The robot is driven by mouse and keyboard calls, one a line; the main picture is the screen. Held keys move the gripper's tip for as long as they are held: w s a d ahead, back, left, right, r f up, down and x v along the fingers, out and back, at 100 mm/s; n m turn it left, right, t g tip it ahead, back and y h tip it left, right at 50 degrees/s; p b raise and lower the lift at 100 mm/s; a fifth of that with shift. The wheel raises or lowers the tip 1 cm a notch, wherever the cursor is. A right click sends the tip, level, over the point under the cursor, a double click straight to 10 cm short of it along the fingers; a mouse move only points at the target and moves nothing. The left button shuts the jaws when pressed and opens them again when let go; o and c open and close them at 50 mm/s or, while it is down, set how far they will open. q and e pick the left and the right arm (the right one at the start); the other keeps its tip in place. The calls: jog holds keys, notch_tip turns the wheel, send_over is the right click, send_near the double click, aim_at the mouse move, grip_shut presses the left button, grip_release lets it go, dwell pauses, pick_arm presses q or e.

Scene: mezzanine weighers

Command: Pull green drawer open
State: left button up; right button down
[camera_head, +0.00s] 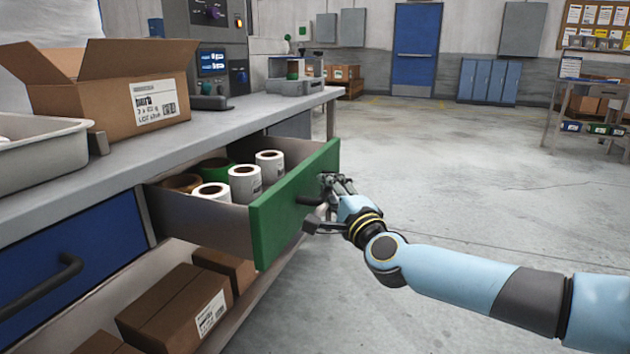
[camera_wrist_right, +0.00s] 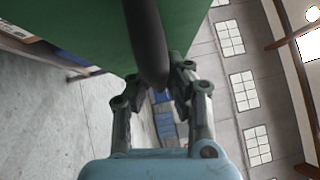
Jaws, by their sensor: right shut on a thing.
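The green drawer (camera_head: 298,199) stands pulled out from under the grey workbench. Inside it are several rolls: white label rolls (camera_head: 246,183), a green one (camera_head: 216,169) and a brown one (camera_head: 182,183). My right gripper (camera_head: 324,200) is at the drawer's front, shut on its black handle (camera_head: 309,200). In the right wrist view the dark handle (camera_wrist_right: 148,40) passes between the fingers of the right gripper (camera_wrist_right: 158,88), with the green front (camera_wrist_right: 70,25) behind. My left gripper is not in view.
A blue drawer (camera_head: 85,248) with a black handle is at left. An open cardboard box (camera_head: 110,95) and a grey tray (camera_head: 45,150) are on the bench (camera_head: 235,118). Boxes (camera_head: 178,305) lie on the shelf below. The floor (camera_head: 450,170) to the right is clear.

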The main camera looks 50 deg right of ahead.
jog(key=shift+s+f, duration=0.3)
jog(key=shift+f, duration=0.05)
jog(key=c, duration=1.5)
grip_release()
jog(key=shift+o, duration=1.1)
jog(key=shift+w+r, duration=0.1)
jog(key=shift+r, duration=0.05)
jog(key=v, duration=1.2)
